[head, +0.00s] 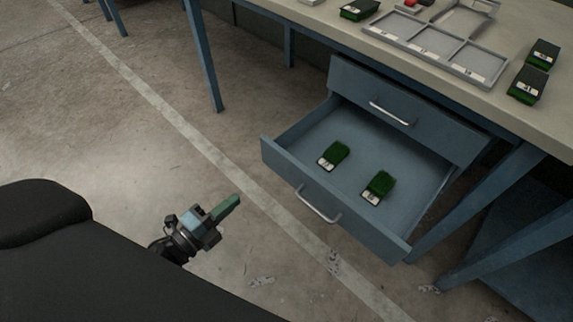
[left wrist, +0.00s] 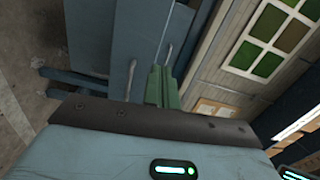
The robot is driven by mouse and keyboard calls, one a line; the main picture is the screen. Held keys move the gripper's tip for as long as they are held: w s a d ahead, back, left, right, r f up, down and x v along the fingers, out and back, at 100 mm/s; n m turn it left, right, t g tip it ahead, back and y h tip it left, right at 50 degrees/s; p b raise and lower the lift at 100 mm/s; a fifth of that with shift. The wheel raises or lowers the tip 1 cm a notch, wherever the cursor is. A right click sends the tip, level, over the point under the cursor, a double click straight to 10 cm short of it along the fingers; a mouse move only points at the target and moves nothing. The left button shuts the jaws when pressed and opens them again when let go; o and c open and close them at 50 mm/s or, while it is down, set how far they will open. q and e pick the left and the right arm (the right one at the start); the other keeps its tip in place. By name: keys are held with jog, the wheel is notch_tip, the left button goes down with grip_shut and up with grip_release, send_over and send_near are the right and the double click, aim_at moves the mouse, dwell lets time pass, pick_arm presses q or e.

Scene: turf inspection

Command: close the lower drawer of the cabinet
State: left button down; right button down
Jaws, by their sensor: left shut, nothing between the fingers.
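The blue-grey cabinet hangs under the workbench. Its lower drawer (head: 333,203) is pulled far out, with a silver bar handle (head: 317,205) on its front. Two green turf samples with white labels, a left one (head: 334,155) and a right one (head: 379,187), lie inside it. The upper drawer (head: 405,108) looks shut. My left gripper (head: 231,204) is shut and empty, in front and to the left of the lower drawer's front, apart from it. In the left wrist view its green fingers (left wrist: 162,87) are together, with blue-grey panels and handles beyond. My right gripper is not in view.
The workbench top (head: 315,22) carries a grey divided tray (head: 432,66) and several turf samples. Blue bench legs (head: 203,55) stand left and right of the cabinet. The concrete floor in front of the drawer is clear, with a painted pale line (head: 160,105).

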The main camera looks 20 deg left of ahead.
pick_arm(q)
jog(key=w+m, duration=0.1)
send_near(285, 158)
jog(key=shift+h, duration=0.4)
jog(key=x, duration=0.6)
jog(key=shift+w+f, duration=0.1)
jog(key=shift+w, duration=0.35)
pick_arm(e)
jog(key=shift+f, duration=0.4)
